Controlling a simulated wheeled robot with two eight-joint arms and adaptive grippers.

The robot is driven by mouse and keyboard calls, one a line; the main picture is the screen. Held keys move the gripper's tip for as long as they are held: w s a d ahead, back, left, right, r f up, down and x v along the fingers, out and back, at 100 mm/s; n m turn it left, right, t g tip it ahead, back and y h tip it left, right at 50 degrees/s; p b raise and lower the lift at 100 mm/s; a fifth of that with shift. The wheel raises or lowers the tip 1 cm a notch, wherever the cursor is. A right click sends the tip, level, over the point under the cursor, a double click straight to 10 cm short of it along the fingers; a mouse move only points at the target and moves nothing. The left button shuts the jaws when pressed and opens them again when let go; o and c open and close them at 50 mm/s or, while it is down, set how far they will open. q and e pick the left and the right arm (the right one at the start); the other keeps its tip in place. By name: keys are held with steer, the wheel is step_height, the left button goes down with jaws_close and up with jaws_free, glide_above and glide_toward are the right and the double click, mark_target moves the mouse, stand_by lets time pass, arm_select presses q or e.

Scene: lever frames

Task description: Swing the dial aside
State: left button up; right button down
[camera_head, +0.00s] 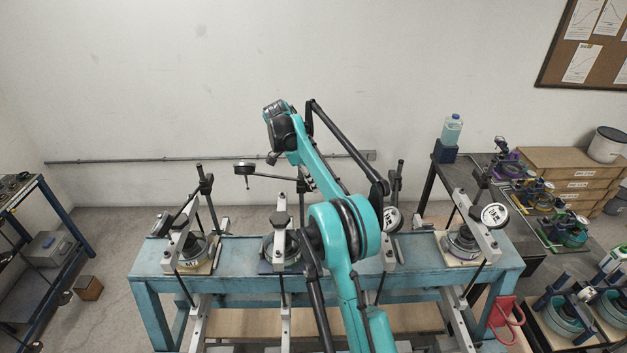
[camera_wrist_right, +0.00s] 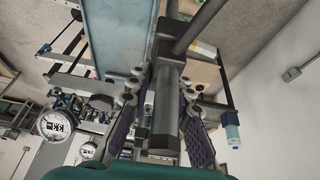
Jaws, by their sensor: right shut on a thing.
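In the head view, a dial (camera_head: 245,168) sits on a thin dark arm reaching left from the post (camera_head: 301,191) of the second lever frame. It stands in the air left of that frame's ring (camera_head: 280,248). My right arm crosses in front of this frame and hides much of it; I cannot pick out the fingertips there. In the right wrist view my right gripper (camera_wrist_right: 163,90) is shut on a grey bar-shaped piece (camera_wrist_right: 166,85), between its padded fingers. Dark rods meet it at the top. My left gripper is not in view.
The frames stand in a row on a blue bench (camera_head: 240,292). Other dials show on the third frame (camera_head: 392,218) and the right-hand frame (camera_head: 494,214). A bottle (camera_head: 452,130) stands at the back right.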

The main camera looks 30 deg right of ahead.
stand_by(0.6)
steer(key=c, duration=1.4)
jaws_free()
steer(key=shift+o, duration=0.2)
steer(key=shift+r, duration=0.1)
steer(key=v, duration=0.7)
steer(key=shift+a+r, duration=0.1)
steer(key=shift+r, duration=0.05)
